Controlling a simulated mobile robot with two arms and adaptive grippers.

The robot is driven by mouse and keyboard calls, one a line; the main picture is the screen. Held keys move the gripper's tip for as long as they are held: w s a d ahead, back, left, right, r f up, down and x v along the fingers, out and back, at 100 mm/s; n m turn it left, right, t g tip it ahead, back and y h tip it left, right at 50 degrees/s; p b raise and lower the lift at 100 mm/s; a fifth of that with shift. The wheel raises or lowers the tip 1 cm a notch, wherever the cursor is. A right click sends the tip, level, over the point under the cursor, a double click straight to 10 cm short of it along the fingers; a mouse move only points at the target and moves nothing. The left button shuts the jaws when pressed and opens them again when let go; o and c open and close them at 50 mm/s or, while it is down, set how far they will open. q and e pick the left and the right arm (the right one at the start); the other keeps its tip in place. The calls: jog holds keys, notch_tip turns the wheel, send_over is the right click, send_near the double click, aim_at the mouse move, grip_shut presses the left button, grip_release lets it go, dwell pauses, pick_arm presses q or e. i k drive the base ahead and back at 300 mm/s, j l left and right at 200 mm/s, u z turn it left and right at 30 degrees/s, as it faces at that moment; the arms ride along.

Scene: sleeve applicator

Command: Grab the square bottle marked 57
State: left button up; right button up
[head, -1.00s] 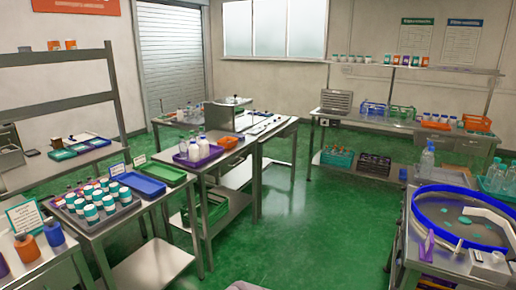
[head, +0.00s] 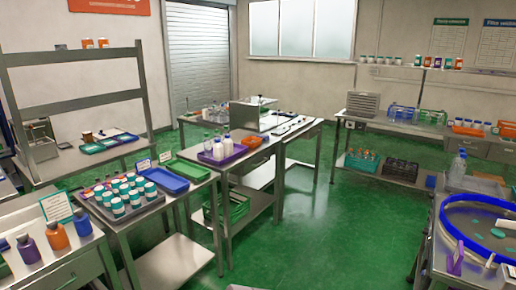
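No bottle shows a readable 57, so I cannot tell which one is the square bottle. White-and-teal containers (head: 117,207) stand in rows in a grey tray on the left table, with small darker bottles behind them. White bottles (head: 218,149) stand in a purple tray (head: 236,156) on the middle table. Purple and orange bottles (head: 57,235) stand at the lower left beside a sign card (head: 56,207). Neither of my grippers is in view.
A blue tray (head: 166,180) and a green tray (head: 190,170) lie beside the grey tray. The green floor (head: 325,225) between the tables is clear. A shelf rack (head: 75,56) stands at the left.

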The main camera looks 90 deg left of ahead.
aim_at(228, 144)
jog(key=u, duration=2.55)
jog(key=l, duration=0.1)
